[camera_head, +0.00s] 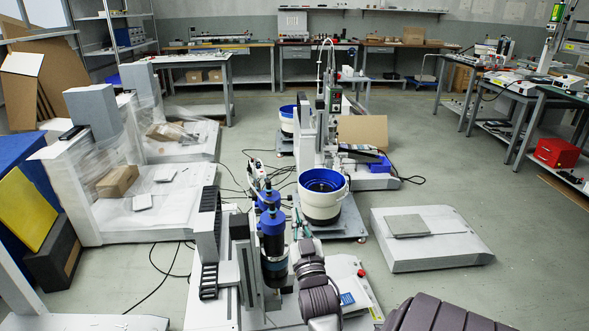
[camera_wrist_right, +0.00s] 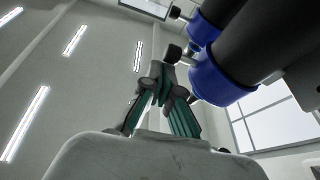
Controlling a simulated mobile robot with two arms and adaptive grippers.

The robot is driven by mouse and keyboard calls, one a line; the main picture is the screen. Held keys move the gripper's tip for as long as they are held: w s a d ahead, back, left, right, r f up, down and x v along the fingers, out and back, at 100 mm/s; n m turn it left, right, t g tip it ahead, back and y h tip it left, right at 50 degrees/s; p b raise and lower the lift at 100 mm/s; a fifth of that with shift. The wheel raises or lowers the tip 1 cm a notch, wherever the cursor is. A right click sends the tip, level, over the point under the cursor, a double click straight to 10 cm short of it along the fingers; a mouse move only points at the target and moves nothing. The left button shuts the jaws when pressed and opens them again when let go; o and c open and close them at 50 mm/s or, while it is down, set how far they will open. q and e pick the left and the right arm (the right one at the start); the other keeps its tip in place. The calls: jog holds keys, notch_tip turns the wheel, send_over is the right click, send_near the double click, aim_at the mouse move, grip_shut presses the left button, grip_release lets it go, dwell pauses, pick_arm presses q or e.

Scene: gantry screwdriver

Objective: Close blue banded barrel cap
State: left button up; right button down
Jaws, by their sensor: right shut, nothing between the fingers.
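The blue banded barrel (camera_head: 272,244) is a dark upright cylinder with a bright blue band near its top. It stands on the gantry machine at the lower middle of the head view. In the right wrist view, black barrels with blue bands (camera_wrist_right: 218,82) fill the upper right. I cannot tell which part is the cap or whether it is open. My right gripper (camera_head: 299,228) is just right of the barrel in the head view. In the right wrist view my right gripper (camera_wrist_right: 172,55) is shut and empty, its tips close to the blue bands. My left gripper is not in view.
A white bowl feeder with a blue inside (camera_head: 322,205) stands behind the barrel. A black cable chain (camera_head: 209,240) is to the left. A low grey platform (camera_head: 440,247) lies at right. Cables run over the floor. Clear floor lies beyond the platform.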

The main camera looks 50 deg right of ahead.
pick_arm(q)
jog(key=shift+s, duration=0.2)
pick_arm(e)
jog(key=shift+f, duration=0.3)
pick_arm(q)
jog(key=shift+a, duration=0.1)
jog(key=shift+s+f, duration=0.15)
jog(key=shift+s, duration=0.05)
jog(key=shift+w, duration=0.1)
pick_arm(e)
notch_tip(320, 180, up, 10)
dwell(0.3)
jog(key=shift+d, duration=0.1)
